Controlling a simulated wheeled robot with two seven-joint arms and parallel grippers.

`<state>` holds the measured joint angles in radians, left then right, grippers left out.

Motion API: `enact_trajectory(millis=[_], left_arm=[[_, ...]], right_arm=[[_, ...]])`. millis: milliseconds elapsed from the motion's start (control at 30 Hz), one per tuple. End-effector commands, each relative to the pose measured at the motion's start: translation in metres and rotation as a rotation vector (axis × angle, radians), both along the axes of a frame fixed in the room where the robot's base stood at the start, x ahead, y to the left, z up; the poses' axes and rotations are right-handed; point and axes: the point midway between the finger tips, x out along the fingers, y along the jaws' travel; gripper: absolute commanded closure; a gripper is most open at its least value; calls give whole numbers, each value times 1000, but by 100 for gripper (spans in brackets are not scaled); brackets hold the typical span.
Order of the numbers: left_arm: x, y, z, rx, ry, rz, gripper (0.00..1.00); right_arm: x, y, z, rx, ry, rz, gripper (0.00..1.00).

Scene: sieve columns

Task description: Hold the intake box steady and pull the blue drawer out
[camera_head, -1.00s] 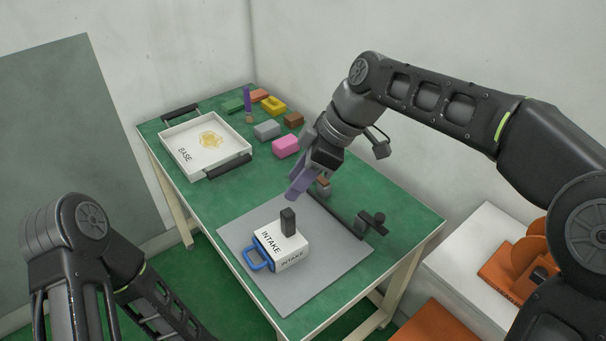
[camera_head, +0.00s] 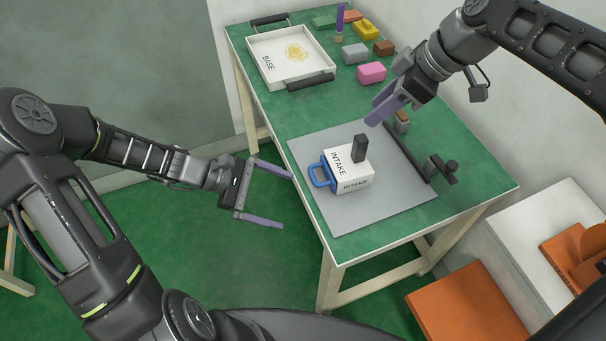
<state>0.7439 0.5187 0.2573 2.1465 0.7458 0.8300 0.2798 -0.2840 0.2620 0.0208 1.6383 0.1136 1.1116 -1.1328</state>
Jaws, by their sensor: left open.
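The white intake box (camera_head: 350,184) sits on the grey mat (camera_head: 327,218), with a dark upright post (camera_head: 359,148) on its top. The blue drawer (camera_head: 320,174) shows as a blue handle on the box's left side, and the drawer looks closed. My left gripper (camera_head: 277,198) is open and empty, left of the table edge, its fingers pointing right toward the blue handle but apart from it. My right gripper (camera_head: 378,112) is above the mat's back part, beyond the box and not touching it. Whether its purple fingers are apart is hard to see.
A white base tray (camera_head: 256,72) stands at the table's back left. Several coloured blocks, among them a pink one (camera_head: 371,72), lie to its right. A dark rail with a clamp (camera_head: 433,168) runs along the mat's right edge. An orange box (camera_head: 466,303) stands right of the table.

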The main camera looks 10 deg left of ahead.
Motion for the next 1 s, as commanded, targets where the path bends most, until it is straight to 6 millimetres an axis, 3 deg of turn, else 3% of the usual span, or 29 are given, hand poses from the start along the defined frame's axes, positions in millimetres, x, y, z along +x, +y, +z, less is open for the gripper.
enact_trajectory(millis=[100,233,533,1000], left_arm=[[13,-38,46,-182,20,36,0],[19,-57,45,-401,90,147,0],[46,-54,35,-621,115,384,0],[50,-54,33,-633,114,407,0]], right_arm=[[0,-1,0,-1,1,-2,64],[0,-1,0,0,0,-1,64],[0,-1,0,0,0,-1,64],[0,-1,0,0,0,-1,64]])
